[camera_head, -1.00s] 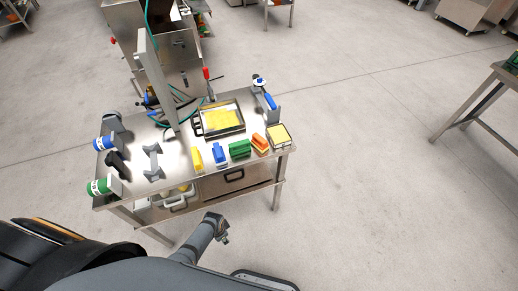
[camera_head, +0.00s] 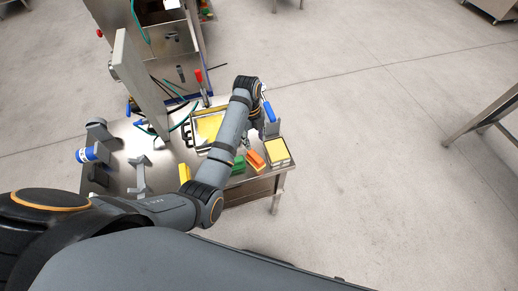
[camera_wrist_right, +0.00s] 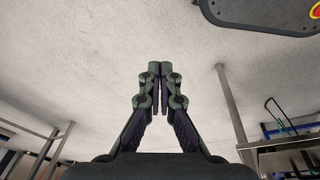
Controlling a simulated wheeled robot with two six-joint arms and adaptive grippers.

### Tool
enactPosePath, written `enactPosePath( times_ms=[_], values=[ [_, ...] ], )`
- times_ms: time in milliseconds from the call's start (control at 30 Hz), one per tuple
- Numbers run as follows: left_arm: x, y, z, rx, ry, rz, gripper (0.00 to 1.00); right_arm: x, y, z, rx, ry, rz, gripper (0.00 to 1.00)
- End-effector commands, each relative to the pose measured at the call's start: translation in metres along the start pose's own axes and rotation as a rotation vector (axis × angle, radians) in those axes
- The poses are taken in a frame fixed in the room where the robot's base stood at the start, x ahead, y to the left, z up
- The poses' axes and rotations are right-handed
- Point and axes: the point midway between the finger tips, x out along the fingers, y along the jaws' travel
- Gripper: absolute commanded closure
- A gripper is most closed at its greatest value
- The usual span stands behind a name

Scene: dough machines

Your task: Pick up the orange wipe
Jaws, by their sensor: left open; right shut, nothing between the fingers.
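The orange wipe (camera_head: 255,160) lies on the steel table (camera_head: 279,177) near its front right corner, between a green block (camera_head: 238,165) and a tray with a yellow pad (camera_head: 277,151). My left arm reaches across the table from the left. My left gripper (camera_head: 246,144) points down just behind the orange wipe, partly hidden by the forearm. It is open and I see nothing held. In the right wrist view, my right gripper (camera_wrist_right: 160,68) is shut and empty, with bare floor behind it.
A framed tray with yellow contents (camera_head: 208,127) and a blue-handled tool (camera_head: 269,112) sit behind. A tall metal machine (camera_head: 160,40) stands at the back left. A blue-banded cylinder (camera_head: 86,155) is on the left. Open floor lies to the right.

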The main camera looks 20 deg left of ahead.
Motion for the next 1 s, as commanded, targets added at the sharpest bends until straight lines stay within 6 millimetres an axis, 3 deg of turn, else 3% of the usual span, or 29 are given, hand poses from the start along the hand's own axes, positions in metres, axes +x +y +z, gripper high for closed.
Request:
enactPosePath(
  times_ms=[200,300,367,533,633,800,900,1000],
  values=[
    [0.037,0.001,-0.001,-0.002,0.003,0.005,0.52,-0.014,-0.001,0.086,-0.005,-0.135,-0.002,1.00],
    [0.048,0.001,-0.001,-0.002,0.002,0.003,0.52,-0.018,-0.001,0.107,-0.007,-0.164,-0.003,1.00],
    [0.051,0.001,-0.001,-0.002,0.001,0.003,0.52,-0.017,-0.001,0.101,-0.006,-0.156,-0.003,1.00],
    [0.059,0.003,-0.001,-0.003,0.003,0.006,0.52,-0.016,0.000,0.047,-0.003,-0.072,-0.001,1.00],
    [0.076,0.004,-0.001,-0.003,0.004,0.007,0.52,-0.021,0.001,0.030,-0.002,-0.050,-0.001,1.00],
    [0.100,0.003,-0.001,-0.003,0.002,0.003,0.52,-0.022,0.001,0.050,-0.003,-0.080,-0.001,1.00],
    [0.103,0.003,0.000,-0.003,0.000,0.001,0.52,-0.024,0.000,0.069,-0.005,-0.110,-0.002,1.00],
    [0.103,0.003,0.000,-0.003,0.000,0.001,0.52,-0.025,0.000,0.076,-0.005,-0.121,-0.002,1.00]
  ],
)
